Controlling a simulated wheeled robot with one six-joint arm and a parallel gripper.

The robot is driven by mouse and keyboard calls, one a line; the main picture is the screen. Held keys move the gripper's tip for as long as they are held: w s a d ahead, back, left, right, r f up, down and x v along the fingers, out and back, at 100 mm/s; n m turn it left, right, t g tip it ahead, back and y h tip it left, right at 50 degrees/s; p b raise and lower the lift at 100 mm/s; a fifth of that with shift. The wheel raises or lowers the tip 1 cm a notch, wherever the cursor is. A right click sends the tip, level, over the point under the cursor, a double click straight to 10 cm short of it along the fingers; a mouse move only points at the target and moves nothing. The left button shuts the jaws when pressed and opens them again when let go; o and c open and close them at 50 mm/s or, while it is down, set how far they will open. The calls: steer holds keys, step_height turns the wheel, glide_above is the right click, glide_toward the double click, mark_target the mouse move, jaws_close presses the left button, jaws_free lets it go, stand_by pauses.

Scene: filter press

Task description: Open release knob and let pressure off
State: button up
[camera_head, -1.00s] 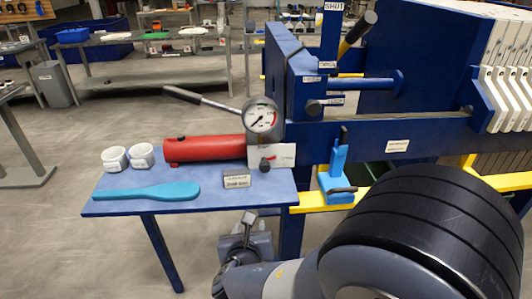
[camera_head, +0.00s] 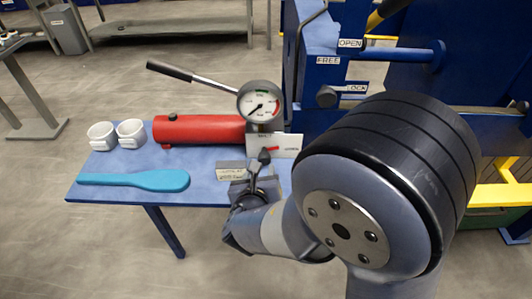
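The release knob (camera_head: 264,156) is small and dark. It sits under the pressure gauge (camera_head: 260,107), by a white plate (camera_head: 286,146) with a red mark and lettering. The gauge has a white face with a thin dark needle; its reading is too small to tell. A red pump cylinder (camera_head: 199,129) lies to the left, with a long black-gripped lever (camera_head: 170,71) above it. My gripper (camera_head: 257,179) is at the front of the knob, close below it in the picture. Whether its fingers touch the knob or are open or shut is not clear.
The blue press frame (camera_head: 320,75) stands right, with OPEN, FREE and LOCK labels. My arm hides part of it.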

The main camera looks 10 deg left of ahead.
mark_target(264, 160)
steer(key=x, duration=0.9)
steer(key=shift+c, duration=0.2)
steer(key=c, duration=0.6)
steer(key=shift+c, duration=0.2)
